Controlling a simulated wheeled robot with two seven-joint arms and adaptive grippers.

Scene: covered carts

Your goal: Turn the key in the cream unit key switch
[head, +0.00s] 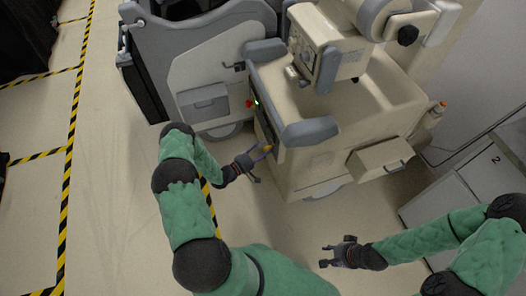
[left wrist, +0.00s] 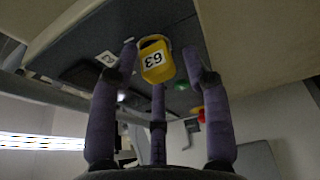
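The cream unit (head: 330,120) stands at the upper middle of the head view, with a dark control panel (head: 264,122) on its side facing my left arm. A yellow key tag (head: 267,148) hangs at that panel. In the left wrist view the tag (left wrist: 155,60) reads 63, upside down. The key switch itself is hidden behind the tag. My left gripper (head: 257,165) is open just short of the tag; its fingers (left wrist: 160,65) spread to either side of it, with gaps showing. My right gripper (head: 326,254) is open and empty, low over the floor.
A red button (left wrist: 197,110) and a green light (head: 256,102) are on the panel. A grey cart (head: 200,75) stands left of the unit. An open drawer (head: 380,158) juts out at its right. Grey cabinets (head: 440,200) are at the right.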

